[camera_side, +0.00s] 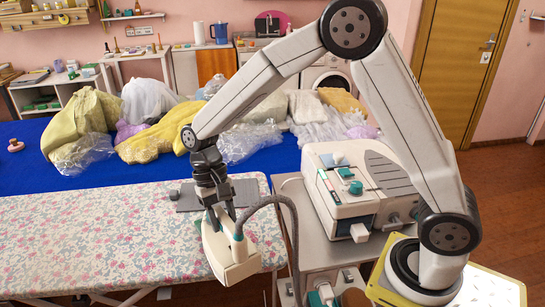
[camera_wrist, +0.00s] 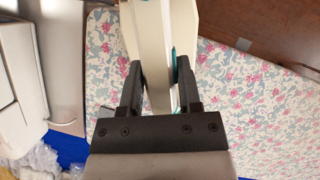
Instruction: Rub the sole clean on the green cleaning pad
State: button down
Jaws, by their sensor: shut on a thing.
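My gripper (camera_side: 222,215) points down over the right end of the ironing board and is shut on a cream iron (camera_side: 230,258) with teal trim. The iron is tilted, with a grey hose (camera_side: 292,235) curving off to the right. In the wrist view the two black fingers (camera_wrist: 157,85) stand on either side of the iron's pale body (camera_wrist: 153,35). The sole's face is hidden, and I cannot tell whether the iron touches the board. I cannot pick out a green cleaning pad with certainty in either view.
The floral ironing board (camera_side: 90,235) is mostly bare, with a grey mat (camera_side: 245,192) at its back right. A steam station (camera_side: 350,185) stands on a metal cart to the right. Garments and plastic bags (camera_side: 150,138) lie on the blue table (camera_side: 30,135) behind.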

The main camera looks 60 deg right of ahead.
jog(key=shift+w, duration=0.1)
jog(key=shift+w+d, duration=0.3)
jog(key=shift+w, duration=0.45)
jog(key=shift+w+d, duration=0.35)
jog(key=shift+w, duration=0.4)
jog(key=shift+w+d, duration=0.3)
jog(key=shift+w, duration=0.45)
jog(key=shift+w+f, duration=0.1)
jog(key=shift+w, duration=0.05)
jog(key=shift+w+d, duration=0.25)
jog(key=shift+w, duration=0.2)
jog(key=shift+w+d, duration=0.35)
jog(key=shift+w, duration=0.55)
jog(key=shift+w+d, duration=0.35)
jog(key=shift+w, duration=0.5)
jog(key=shift+s+r, duration=0.1)
jog(key=shift+r, duration=0.1)
jog(key=shift+s+a+f, duration=0.1)
jog(key=shift+s+a, duration=0.25)
jog(key=shift+s, duration=0.4)
jog(key=shift+s+a, duration=0.3)
jog(key=shift+s, duration=0.5)
jog(key=shift+s+a+f, duration=0.1)
jog(key=shift+s+a, duration=0.25)
jog(key=shift+s, duration=0.4)
